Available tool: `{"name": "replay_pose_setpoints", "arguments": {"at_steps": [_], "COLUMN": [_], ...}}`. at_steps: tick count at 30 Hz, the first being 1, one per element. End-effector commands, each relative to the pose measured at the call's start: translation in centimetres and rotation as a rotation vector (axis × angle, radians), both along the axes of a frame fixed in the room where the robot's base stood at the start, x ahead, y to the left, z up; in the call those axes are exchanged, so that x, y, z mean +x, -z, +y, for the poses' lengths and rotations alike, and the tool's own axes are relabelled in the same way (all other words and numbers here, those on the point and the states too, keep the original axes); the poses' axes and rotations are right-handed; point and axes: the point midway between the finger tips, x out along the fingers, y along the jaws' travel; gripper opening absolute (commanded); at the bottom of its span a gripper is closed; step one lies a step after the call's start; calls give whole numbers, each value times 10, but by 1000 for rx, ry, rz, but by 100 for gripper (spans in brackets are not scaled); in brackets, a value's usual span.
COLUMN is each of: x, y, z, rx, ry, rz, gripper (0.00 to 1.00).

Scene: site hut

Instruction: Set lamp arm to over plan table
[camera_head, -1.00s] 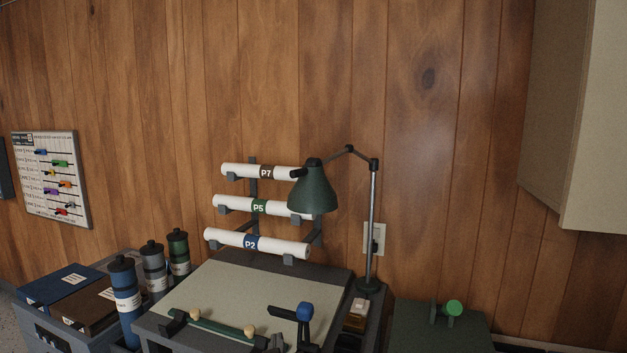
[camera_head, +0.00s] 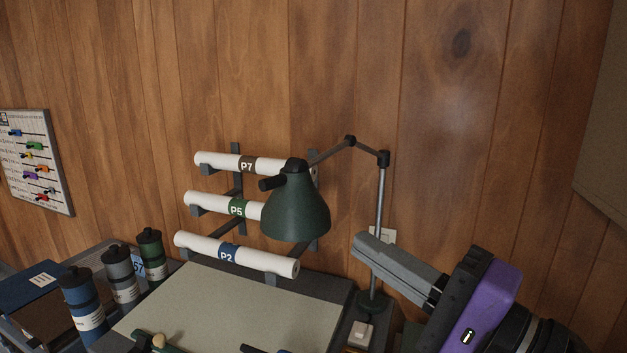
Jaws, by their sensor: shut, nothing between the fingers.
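The lamp has a dark green shade (camera_head: 297,207) hanging from a jointed lamp arm (camera_head: 330,152) on a thin grey post (camera_head: 380,220). The shade hangs in front of the roll rack and appears above the back right part of the plan table (camera_head: 225,305). A short dark handle (camera_head: 271,183) sticks out on the left of the shade's top. My gripper (camera_head: 358,243) comes in from the lower right, its grey fingers shut and empty. Its tips appear just left of the post, below and right of the shade. I cannot tell whether they touch the post.
Rolls P7, P5 and P2 (camera_head: 205,246) lie on a wall rack behind the shade. Several capped tubes (camera_head: 82,300) stand left of the table. A small switch box (camera_head: 360,333) sits by the lamp base (camera_head: 373,303). A wall cabinet (camera_head: 605,130) is at the right edge.

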Motion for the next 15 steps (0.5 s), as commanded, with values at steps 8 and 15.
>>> {"name": "replay_pose_setpoints", "arguments": {"at_steps": [8, 15], "x": [0, 29], "y": [-11, -21], "z": [16, 49], "rx": [15, 13], "ry": [-43, -42], "rz": [11, 9], "gripper": [0, 0]}}
